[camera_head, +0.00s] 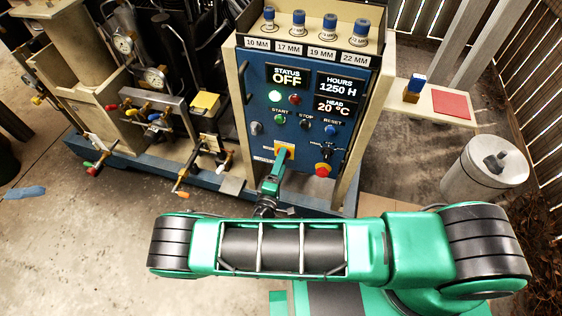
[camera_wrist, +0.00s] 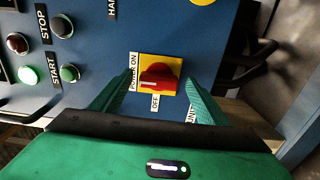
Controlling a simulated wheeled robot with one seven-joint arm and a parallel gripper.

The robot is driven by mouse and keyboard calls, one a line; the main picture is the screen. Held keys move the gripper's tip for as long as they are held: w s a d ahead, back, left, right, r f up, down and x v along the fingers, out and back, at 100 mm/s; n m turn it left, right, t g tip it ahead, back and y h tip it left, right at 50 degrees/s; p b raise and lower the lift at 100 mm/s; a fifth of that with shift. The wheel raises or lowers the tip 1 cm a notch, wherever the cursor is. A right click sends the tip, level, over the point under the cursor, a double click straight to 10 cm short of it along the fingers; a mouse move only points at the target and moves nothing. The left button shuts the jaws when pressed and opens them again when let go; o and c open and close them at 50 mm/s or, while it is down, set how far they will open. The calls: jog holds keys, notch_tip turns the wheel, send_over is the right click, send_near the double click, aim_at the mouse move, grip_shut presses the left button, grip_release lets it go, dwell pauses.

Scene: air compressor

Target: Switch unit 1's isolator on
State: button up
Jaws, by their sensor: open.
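The isolator is a red rotary knob (camera_wrist: 158,77) on a yellow plate, low on the blue control panel. Its yellow plate also shows in the head view (camera_head: 286,149), partly hidden by my gripper. In the wrist view, a POWER ON label stands left of the plate and an OFF label below it. The knob's bar looks roughly crosswise in that view; its exact setting is hard to read. My gripper (camera_wrist: 158,82) is open, with one green finger on each side of the knob. Contact cannot be told. It also shows in the head view (camera_head: 279,162).
The panel's status display (camera_head: 287,78) reads OFF. A lit green lamp (camera_head: 275,96) and START, STOP and RESET buttons sit above. A red-and-yellow emergency stop (camera_head: 323,170) is at right. Valves and pipes (camera_head: 150,112) stand left; a side shelf (camera_head: 431,101) stands right.

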jog(key=v, duration=0.9)
jog(key=shift+s+a, duration=0.15)
jog(key=shift+s, duration=0.2)
jog(key=shift+s, duration=0.1)
